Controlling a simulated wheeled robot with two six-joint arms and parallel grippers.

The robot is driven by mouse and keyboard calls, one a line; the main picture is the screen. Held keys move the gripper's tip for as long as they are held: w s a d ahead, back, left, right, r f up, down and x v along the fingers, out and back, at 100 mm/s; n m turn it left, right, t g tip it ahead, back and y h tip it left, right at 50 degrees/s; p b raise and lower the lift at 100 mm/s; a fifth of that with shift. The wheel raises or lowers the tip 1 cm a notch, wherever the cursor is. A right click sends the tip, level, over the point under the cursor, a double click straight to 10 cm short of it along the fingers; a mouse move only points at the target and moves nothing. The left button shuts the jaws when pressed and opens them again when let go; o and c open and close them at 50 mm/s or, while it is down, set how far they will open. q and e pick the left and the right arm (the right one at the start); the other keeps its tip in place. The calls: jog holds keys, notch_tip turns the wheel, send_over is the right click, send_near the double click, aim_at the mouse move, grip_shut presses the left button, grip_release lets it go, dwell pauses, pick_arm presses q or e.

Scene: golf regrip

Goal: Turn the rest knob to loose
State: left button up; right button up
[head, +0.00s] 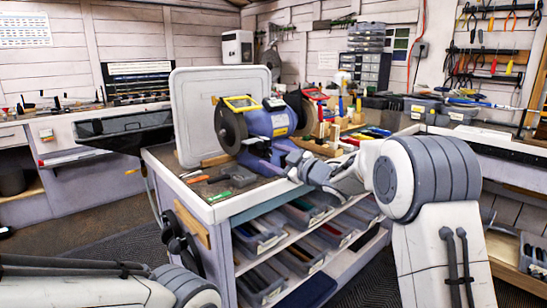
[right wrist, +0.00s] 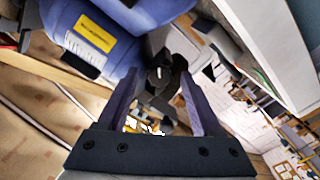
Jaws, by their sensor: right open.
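The blue bench grinder (head: 268,122) stands on the workbench with dark wheels and clear guards. Its blue body with a yellow label (right wrist: 95,33) fills the upper left of the right wrist view. A black knob-like part (right wrist: 160,75), which looks like the rest knob, shows beyond and between the fingers of my right gripper (right wrist: 158,82). The fingers are apart, and I cannot tell whether they touch it. In the head view my right gripper (head: 298,162) is at the grinder's lower front, and the knob cannot be made out there. My left gripper is out of view; only my left arm shows.
The workbench (head: 222,208) holds loose tools on its front left, with open bins (head: 258,236) on shelves below. A pale upright panel (head: 190,110) stands behind the grinder. Wooden blocks and tools crowd the right. Dark ear muffs (head: 180,243) hang on the bench's side.

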jog(key=v, duration=1)
jog(key=shift+s, duration=0.15)
